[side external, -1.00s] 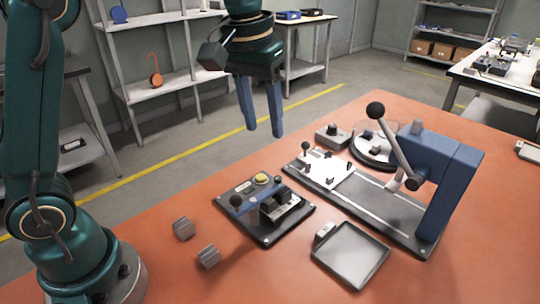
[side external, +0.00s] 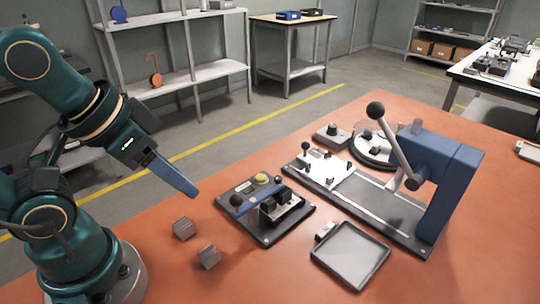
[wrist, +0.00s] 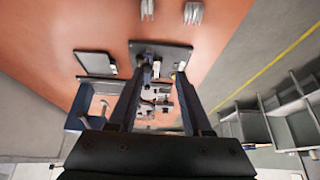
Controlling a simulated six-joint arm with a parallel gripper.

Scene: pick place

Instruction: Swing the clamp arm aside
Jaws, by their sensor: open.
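A small fixture with a dark base plate (side external: 265,236) stands on the orange table. On it are a blue clamp arm with a dark ball knob (side external: 236,200), a yellow button (side external: 262,179) and a dark and pale clamp block (side external: 282,206). The fixture plate also shows in the wrist view (wrist: 172,50), partly covered by my fingers. My gripper (side external: 190,188) is left of the fixture and above the table, with its blue fingers slanting down to the right. In the wrist view my gripper (wrist: 162,72) is open, with its two fingers apart. I see no contact with the clamp arm.
Two small grey blocks (side external: 183,229) lie left of the fixture. A shallow grey tray (side external: 350,257) lies to its right. A blue press (side external: 452,185) with a long ball-ended lever (side external: 394,138) rises at the right.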

